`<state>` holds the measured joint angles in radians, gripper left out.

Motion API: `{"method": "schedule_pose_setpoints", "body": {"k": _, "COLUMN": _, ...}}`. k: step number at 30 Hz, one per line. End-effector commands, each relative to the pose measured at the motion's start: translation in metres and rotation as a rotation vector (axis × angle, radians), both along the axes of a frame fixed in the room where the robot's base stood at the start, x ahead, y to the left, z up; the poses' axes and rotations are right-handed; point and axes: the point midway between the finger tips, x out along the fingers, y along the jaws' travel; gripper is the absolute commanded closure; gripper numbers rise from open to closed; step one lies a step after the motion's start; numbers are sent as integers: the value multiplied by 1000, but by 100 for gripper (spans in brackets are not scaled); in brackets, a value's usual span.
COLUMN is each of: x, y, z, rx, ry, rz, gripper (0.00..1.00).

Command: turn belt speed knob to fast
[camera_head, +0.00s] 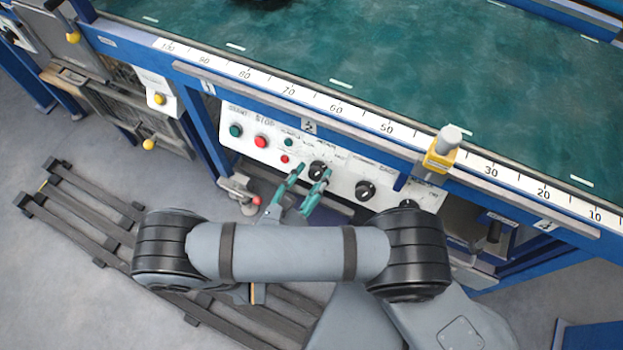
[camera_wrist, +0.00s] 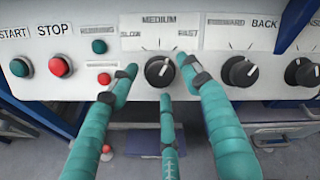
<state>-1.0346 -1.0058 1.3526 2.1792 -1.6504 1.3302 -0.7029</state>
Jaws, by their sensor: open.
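The belt speed knob (camera_wrist: 159,71) is black and round with a white pointer line that seems to lean up and to the right. It sits under the labels SLOW, MEDIUM and FAST on the white control panel (camera_wrist: 210,88). In the head view the knob (camera_head: 318,170) shows just past the fingertips. My gripper (camera_wrist: 158,82), with green fingers, is open. Its left and right fingertips are on either side of the knob, and a third finger is below it. I cannot tell whether they touch it. The gripper also shows in the head view (camera_head: 311,173).
A forward/back knob (camera_wrist: 239,72) and further black knobs (camera_wrist: 300,72) are to the right. Green START (camera_wrist: 20,67) and red STOP (camera_wrist: 60,67) buttons are to the left. The green belt (camera_head: 400,60) and its numbered rail (camera_head: 360,118) lie above the panel.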

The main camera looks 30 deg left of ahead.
Motion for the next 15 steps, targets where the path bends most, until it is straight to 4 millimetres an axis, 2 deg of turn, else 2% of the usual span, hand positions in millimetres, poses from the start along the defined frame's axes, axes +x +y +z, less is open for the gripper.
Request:
{"method": "schedule_pose_setpoints", "body": {"k": 6, "x": 0, "y": 0, "z": 0, "rx": 0, "ry": 1, "rz": 1, "gripper": 52}}
{"method": "schedule_pose_setpoints", "body": {"k": 15, "x": 0, "y": 0, "z": 0, "rx": 0, "ry": 1, "rz": 1, "gripper": 69}}
